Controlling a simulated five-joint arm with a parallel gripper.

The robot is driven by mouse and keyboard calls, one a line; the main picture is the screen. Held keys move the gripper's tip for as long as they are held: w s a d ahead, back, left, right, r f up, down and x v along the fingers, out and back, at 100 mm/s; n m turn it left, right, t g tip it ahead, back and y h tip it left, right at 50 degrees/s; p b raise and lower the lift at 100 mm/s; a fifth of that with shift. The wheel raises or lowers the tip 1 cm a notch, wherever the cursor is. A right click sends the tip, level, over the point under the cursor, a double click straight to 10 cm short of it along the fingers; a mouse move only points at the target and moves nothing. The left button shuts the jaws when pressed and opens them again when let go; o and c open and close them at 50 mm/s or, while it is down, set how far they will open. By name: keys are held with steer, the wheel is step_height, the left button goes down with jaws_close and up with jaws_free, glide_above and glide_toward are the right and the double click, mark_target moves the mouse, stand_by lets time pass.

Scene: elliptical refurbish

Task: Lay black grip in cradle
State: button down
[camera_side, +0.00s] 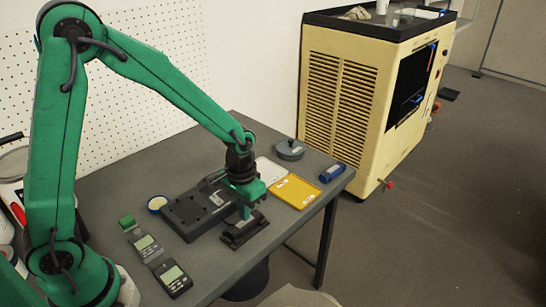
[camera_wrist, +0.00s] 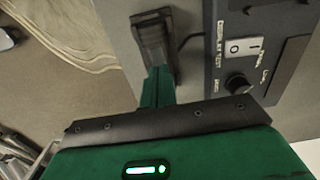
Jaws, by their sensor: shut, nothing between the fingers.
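My gripper (camera_side: 245,213) is green and points down over the front part of the table, with its fingers shut and nothing held between them. In the wrist view the closed fingers (camera_wrist: 157,86) reach toward a dark block. That block looks like the black cradle (camera_side: 243,236), which sits low on the table just below and in front of my fingertips; it also shows in the wrist view (camera_wrist: 153,32). A dark form seems to lie on the cradle, but I cannot tell whether it is the black grip. My fingers hide part of the cradle.
A dark control box (camera_side: 196,212) stands beside the cradle; its switch and knob (camera_wrist: 237,86) show in the wrist view. Two handheld meters (camera_side: 146,246), a green block (camera_side: 127,221) and a round tin (camera_side: 157,203) lie left. A yellow tray (camera_side: 296,191) and blue cylinder (camera_side: 332,172) lie right.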

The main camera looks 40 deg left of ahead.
steer(key=shift+f, duration=0.6)
stand_by(0.7)
steer(key=shift+r, duration=3.5)
steer(key=shift+r, duration=0.1)
steer(key=s+a+r+t, duration=0.2)
steer(key=s+a+r, duration=0.1)
steer(key=s+r, duration=0.4)
steer(key=s+a+r+t, duration=0.2)
steer(key=s+r+t, duration=0.1)
steer(key=s+r, duration=0.3)
steer(key=shift+s+a+r+t, duration=0.3)
steer(key=shift+s+a+r, duration=0.1)
steer(key=shift+s, duration=0.2)
